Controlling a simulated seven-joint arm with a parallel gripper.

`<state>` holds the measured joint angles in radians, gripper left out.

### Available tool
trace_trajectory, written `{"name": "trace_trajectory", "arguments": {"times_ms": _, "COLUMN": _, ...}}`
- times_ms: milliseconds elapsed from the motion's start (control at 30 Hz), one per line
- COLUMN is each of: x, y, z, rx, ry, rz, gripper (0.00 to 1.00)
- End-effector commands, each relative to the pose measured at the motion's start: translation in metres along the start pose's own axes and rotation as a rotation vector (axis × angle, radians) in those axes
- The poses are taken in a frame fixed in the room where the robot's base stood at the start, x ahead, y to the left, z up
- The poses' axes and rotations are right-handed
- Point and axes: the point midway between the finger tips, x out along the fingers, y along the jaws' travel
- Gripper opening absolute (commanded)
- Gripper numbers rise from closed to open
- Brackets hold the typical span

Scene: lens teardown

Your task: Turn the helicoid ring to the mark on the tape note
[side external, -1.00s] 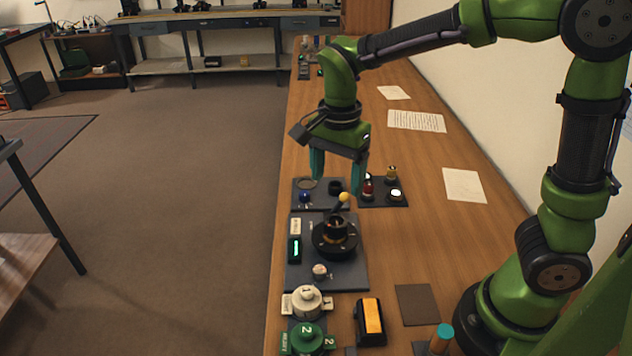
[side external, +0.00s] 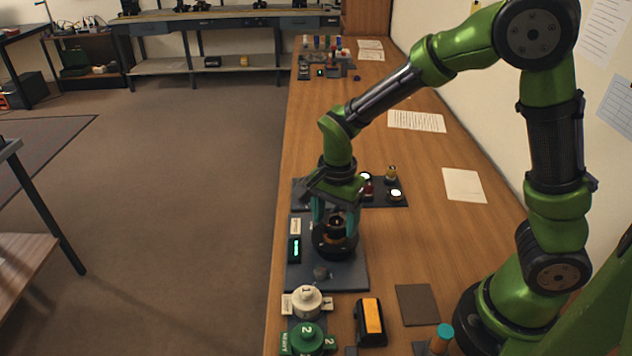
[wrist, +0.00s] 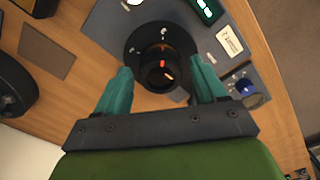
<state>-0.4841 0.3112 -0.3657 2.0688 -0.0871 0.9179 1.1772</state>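The black lens assembly with its helicoid ring (side external: 336,242) stands on a dark base plate. My gripper (side external: 333,213) is low over the lens. Its teal fingers (wrist: 160,66) are spread on either side of the barrel, with gaps visible. The yellow-tipped lever seen earlier is hidden.
A lit green display (side external: 294,249) sits left of the lens. White (side external: 307,301) and green (side external: 303,338) lidded pieces stand nearer. A tray of small parts (side external: 400,204) lies behind right.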

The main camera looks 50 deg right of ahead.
Motion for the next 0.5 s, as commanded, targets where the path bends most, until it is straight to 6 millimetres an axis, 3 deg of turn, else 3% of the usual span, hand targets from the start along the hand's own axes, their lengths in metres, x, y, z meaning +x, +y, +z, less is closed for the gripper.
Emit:
{"name": "trace_trajectory", "arguments": {"times_ms": 33, "x": -0.0002, "y": -0.0001, "z": 0.0, "rx": 0.0, "ry": 0.0, "rz": 0.0, "gripper": 0.62}}
{"name": "trace_trajectory", "arguments": {"times_ms": 300, "x": -0.0005, "y": -0.0001, "z": 0.0, "rx": 0.0, "ry": 0.0, "rz": 0.0, "gripper": 0.21}}
{"name": "trace_trajectory", "arguments": {"times_ms": 500, "x": -0.0006, "y": -0.0001, "z": -0.0001, "rx": -0.011, "ry": 0.0, "rz": 0.0, "gripper": 0.2}}
